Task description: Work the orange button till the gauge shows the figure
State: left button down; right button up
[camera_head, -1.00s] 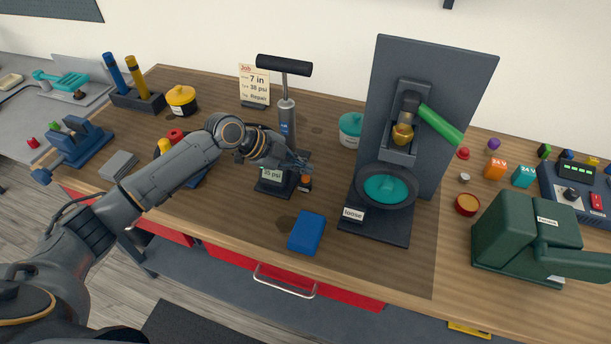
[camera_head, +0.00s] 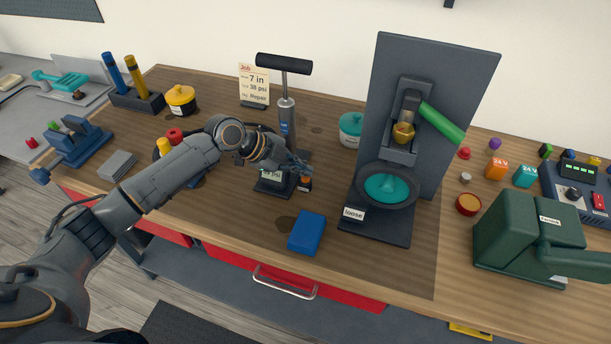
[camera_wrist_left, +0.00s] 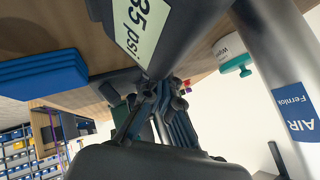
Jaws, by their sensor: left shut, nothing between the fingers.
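The small orange button (camera_head: 305,185) sits at the right side of the dark gauge block at the foot of the hand pump (camera_head: 287,122). The gauge (camera_head: 272,176) has a pale display, partly covered by my gripper in the head view. In the left wrist view the gauge display (camera_wrist_left: 140,27) reads 35 psi. The job card (camera_head: 255,84) reads 7 in, 38 psi, Repair. My left gripper (camera_head: 302,168) is shut and empty, its fingertips just above the orange button; I cannot tell whether they touch. The fingers (camera_wrist_left: 160,97) also show in the left wrist view, where the button is hidden.
A blue block (camera_head: 307,232) lies near the front edge. A tall grey press stand (camera_head: 370,160) marked loose is to the right, with a teal jar (camera_head: 351,128) behind. A green machine (camera_head: 525,240) stands further right. Bare wood lies left of the blue block.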

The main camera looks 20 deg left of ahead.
aim_at(302, 177)
pick_arm(q)
jog(key=shift+f+b, duration=0.35)
jog(key=shift+f, duration=0.15)
dwell(0.8)
dwell(0.9)
jog(key=shift+r, duration=0.2)
jog(key=shift+r+p, duration=0.6)
jog(key=shift+r, duration=0.15)
notch_tip(302, 177, up, 5)
jog(key=p, duration=0.3)
dwell(0.4)
